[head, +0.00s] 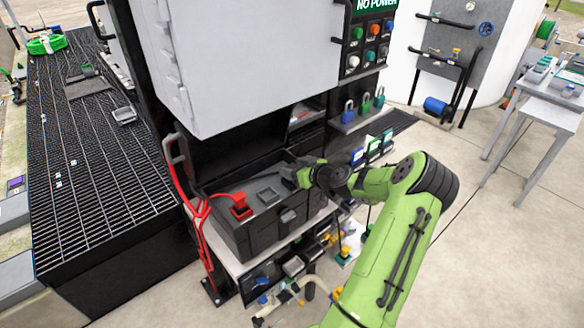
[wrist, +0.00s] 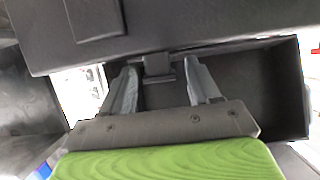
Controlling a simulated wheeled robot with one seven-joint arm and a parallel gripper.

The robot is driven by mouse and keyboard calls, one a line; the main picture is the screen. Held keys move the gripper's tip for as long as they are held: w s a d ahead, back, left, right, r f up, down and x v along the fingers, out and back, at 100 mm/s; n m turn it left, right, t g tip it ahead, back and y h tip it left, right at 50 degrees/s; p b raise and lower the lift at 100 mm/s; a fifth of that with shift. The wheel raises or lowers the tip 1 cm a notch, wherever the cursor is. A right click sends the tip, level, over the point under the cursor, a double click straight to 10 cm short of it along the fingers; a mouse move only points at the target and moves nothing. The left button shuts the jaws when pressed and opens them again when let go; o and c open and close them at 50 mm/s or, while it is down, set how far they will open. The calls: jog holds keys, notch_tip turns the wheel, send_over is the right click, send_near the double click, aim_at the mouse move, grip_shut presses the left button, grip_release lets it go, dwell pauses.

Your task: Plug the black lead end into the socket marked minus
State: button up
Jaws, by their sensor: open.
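A dark grey box (head: 252,232) stands on a shelf under the grey cabinet. A red lead end (head: 240,207) stands upright in the left part of its top, with a red cable running off to the left. My gripper (head: 297,178) is at the right part of the box top, and the arm comes in from the right. In the wrist view my gripper (wrist: 161,66) is open, with a small dark block (wrist: 158,66) between its fingers, at the edge of a black surface. I cannot tell whether this block is the black lead end. The minus mark and its socket cannot be made out.
The grey cabinet (head: 240,70) overhangs the box closely from above. Shelves with small items (head: 290,265) lie below. Open floor lies at the right.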

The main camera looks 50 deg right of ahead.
jog(key=v, duration=1.4)
jog(key=shift+s, duration=0.3)
jog(key=shift+a+r, duration=0.1)
jog(key=shift+a, duration=0.05)
jog(key=w+a+r+n+g+y, duration=0.1)
jog(key=w+a+n+g, duration=0.15)
jog(key=a, duration=0.75)
jog(key=w+a+r+n+g+y, duration=0.1)
jog(key=w+a+g+y, duration=0.2)
jog(key=a, duration=0.7)
jog(key=s+a+r+m+g+h, duration=0.1)
jog(key=s+a+r, duration=0.2)
jog(key=s+a, duration=0.4)
jog(key=s+a+r+m+g+h, duration=0.1)
jog(key=s+a+r, duration=0.3)
jog(key=s+a, duration=0.4)
jog(key=shift+s+a+r+h, duration=0.2)
jog(key=shift+s+a+h, duration=0.1)
jog(key=shift+s, duration=0.8)
